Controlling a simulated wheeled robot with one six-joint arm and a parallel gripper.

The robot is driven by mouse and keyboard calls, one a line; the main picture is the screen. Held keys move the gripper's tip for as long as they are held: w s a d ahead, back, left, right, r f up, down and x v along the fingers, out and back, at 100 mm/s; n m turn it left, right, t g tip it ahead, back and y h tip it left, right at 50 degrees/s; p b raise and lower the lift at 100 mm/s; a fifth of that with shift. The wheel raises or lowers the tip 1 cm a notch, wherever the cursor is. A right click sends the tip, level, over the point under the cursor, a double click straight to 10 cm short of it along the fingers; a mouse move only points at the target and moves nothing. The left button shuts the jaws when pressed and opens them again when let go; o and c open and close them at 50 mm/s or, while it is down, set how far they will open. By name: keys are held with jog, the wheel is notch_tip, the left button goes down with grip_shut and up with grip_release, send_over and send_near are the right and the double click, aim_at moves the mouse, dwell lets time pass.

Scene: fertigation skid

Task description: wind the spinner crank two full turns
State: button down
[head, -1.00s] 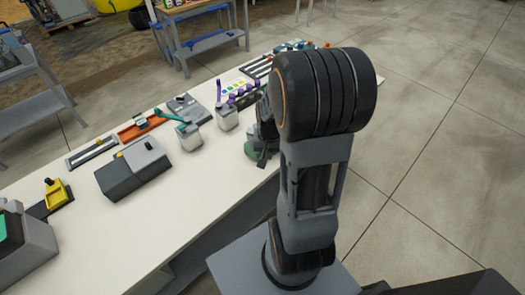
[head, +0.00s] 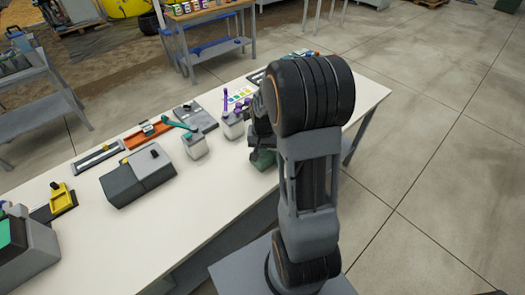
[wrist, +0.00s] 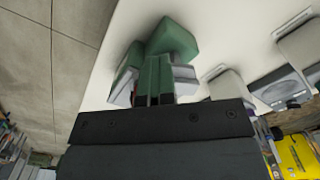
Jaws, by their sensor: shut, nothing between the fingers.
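A green device (head: 262,159) stands near the bench's front edge, partly hidden behind my arm. In the wrist view a green block (wrist: 173,36) and other green and pale parts lie just ahead of my gripper (wrist: 157,62). My fingers are close together with nothing held. I cannot tell whether they touch the green parts. No crank handle can be clearly made out there. Left of it in the head view stand a grey box with a purple handle (head: 227,105) and a grey box (head: 196,147) with a teal arm (head: 178,125). Which one is the spinner crank is unclear.
The white bench (head: 195,215) has clear room at its front. A dark grey box (head: 138,180), a yellow device (head: 62,197) and an orange tray (head: 144,136) are farther left. In the wrist view pale boxes (wrist: 225,84) stand right of my gripper.

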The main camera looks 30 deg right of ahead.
jog(key=c, duration=1.8)
grip_release()
jog(key=o, duration=0.4)
jog(key=shift+o, duration=0.2)
jog(key=shift+r, duration=0.1)
